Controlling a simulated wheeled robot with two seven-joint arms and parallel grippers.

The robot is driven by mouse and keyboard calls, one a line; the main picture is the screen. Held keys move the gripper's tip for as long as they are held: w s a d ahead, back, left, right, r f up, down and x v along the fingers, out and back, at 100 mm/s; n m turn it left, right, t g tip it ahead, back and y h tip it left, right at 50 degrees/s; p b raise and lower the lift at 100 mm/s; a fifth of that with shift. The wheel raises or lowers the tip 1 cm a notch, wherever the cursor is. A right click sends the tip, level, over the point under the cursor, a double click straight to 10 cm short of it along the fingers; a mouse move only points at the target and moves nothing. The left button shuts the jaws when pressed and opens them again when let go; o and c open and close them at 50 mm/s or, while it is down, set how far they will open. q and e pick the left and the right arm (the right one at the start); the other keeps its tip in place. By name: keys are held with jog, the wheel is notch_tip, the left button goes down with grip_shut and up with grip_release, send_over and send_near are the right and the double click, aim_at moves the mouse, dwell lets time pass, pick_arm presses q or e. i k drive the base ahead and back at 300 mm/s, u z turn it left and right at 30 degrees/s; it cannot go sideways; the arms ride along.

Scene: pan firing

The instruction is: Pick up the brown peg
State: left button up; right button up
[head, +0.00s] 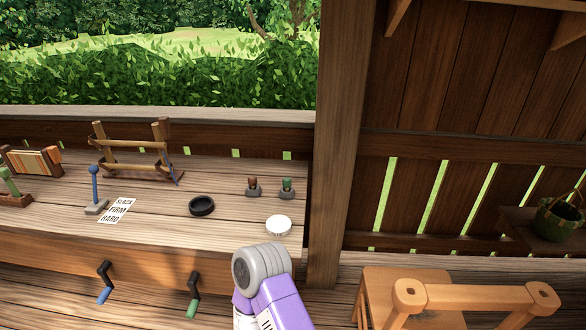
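The brown peg (252,182) stands upright in a small dark grey holder (253,192) on the wooden bench, towards the bench's right end. A similar green peg (287,184) stands in its own holder just to its right. Neither of my grippers can be seen. A purple and grey part of my own arm rises from the bottom edge in front of the bench, apart from the peg in the picture.
On the bench (150,235) are a black ring (202,205), a white disc (278,225), a blue lever (95,190), a label card (117,211) and a wooden frame (130,150). Two cranks hang on its front. A post (343,140) stands right; a wooden chair (430,295) is lower right.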

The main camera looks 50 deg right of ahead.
aim_at(251, 179)
jog(key=z, duration=1.1)
jog(key=i, duration=0.95)
jog(key=z, duration=1)
